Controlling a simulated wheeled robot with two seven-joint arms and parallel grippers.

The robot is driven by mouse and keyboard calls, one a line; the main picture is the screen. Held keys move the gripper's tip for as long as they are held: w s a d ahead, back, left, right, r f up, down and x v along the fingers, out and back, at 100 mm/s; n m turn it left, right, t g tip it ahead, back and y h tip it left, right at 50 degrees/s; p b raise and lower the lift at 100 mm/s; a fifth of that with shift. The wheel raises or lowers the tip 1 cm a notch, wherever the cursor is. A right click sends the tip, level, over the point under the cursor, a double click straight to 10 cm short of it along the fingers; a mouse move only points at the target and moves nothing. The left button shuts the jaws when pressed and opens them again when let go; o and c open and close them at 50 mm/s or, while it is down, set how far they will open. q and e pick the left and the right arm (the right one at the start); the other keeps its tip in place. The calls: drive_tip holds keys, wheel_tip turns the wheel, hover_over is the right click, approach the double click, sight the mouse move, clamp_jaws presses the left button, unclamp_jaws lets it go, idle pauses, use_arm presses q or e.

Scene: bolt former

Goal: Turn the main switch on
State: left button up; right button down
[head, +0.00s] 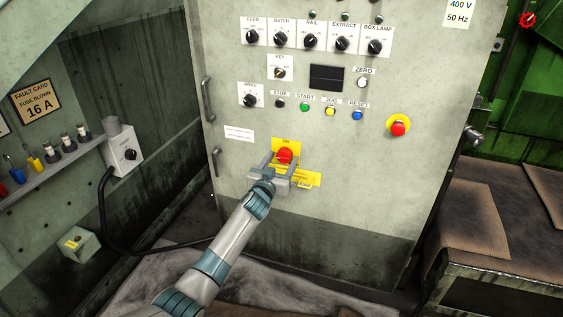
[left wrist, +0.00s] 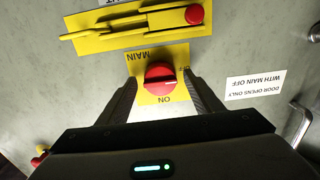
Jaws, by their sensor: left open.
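The main switch is a round red knob (head: 285,155) on a yellow plate (head: 292,146) low on the pale cabinet door. In the left wrist view the knob (left wrist: 158,80) shows a raised bar lying roughly crosswise, with ON, OFF and MAIN printed around it. The ON mark lies to one side of the bar's line. My left gripper (head: 285,163) is open in front of the plate. In the left wrist view its fingers (left wrist: 162,92) stand on either side of the knob; I cannot tell whether they touch it. My right gripper is not in view.
A yellow hasp (left wrist: 120,30) with a red round part (left wrist: 194,14) sits beside the switch plate. Above are rotary switches (head: 311,41), coloured buttons (head: 330,111) and a red emergency stop (head: 398,128). Door handles (head: 208,99) stand at the left; a brown-topped bench (head: 480,220) is right.

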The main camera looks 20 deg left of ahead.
use_arm(q)
drive_tip(key=c, duration=1.1)
drive_tip(key=shift+o, duration=0.2)
drive_tip(key=shift+m, duration=0.4)
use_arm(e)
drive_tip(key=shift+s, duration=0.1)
use_arm(q)
drive_tip(key=m, duration=0.7)
drive_tip(key=shift+m+p, duration=0.35)
drive_tip(key=shift+m, duration=0.05)
drive_tip(key=m, duration=0.4)
drive_tip(key=shift+m, duration=0.3)
drive_tip(key=m, duration=0.4)
drive_tip(key=shift+m, duration=0.4)
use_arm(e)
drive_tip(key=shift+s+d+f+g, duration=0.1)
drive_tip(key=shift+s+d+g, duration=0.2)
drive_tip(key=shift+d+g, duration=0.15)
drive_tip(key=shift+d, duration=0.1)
